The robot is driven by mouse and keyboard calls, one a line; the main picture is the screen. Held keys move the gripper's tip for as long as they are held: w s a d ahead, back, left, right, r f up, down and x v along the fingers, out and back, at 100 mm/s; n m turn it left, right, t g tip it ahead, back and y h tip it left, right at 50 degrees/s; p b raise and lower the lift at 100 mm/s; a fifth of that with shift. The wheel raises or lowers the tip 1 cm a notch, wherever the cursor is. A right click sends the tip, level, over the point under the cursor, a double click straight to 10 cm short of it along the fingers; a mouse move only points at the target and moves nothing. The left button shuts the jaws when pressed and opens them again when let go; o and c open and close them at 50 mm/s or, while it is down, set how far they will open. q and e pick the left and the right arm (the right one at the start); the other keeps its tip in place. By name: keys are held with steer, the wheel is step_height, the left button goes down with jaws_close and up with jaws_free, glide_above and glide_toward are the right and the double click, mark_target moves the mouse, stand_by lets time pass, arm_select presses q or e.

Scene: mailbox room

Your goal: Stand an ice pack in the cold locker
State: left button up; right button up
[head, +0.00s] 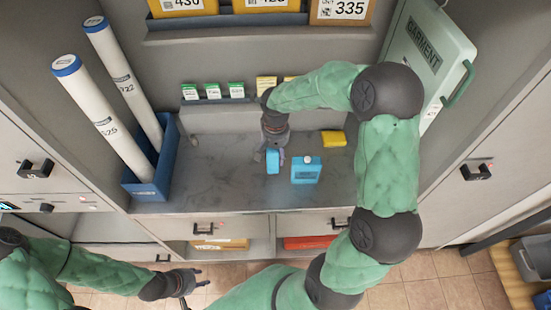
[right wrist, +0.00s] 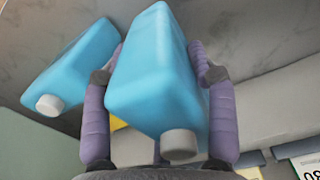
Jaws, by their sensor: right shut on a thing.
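My right gripper (head: 271,152) is shut on a light blue ice pack (head: 273,161) with a grey cap, over the grey counter. In the right wrist view the held ice pack (right wrist: 155,75) lies between the two purple fingers (right wrist: 160,110), cap towards the camera. I cannot tell whether it touches the counter. My left gripper (head: 192,281) is low at the front, open and empty. I cannot clearly identify the cold locker.
A blue bin (head: 148,190) with two white tubes (head: 105,118) stands left on the counter (head: 220,165). A yellow item (head: 333,138) lies behind the second pack. Small cards line the back ledge. A green garment case (head: 425,60) leans at right. A control panel (head: 50,205) is at left.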

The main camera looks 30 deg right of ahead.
steer(key=shift+w+d+f+b, duration=0.15)
steer(key=shift+f+b, duration=0.1)
steer(key=shift+f, duration=0.4)
steer(key=shift+w+f+b, duration=0.1)
steer(key=shift+f+b, duration=0.15)
steer(key=shift+f, duration=0.45)
steer(key=shift+w+d+f+b, duration=0.15)
steer(key=shift+f+b, duration=0.1)
steer(key=shift+f, duration=0.4)
steer(key=shift+f, duration=0.15)
steer(key=o, duration=1.5)
steer(key=shift+c, duration=0.2)
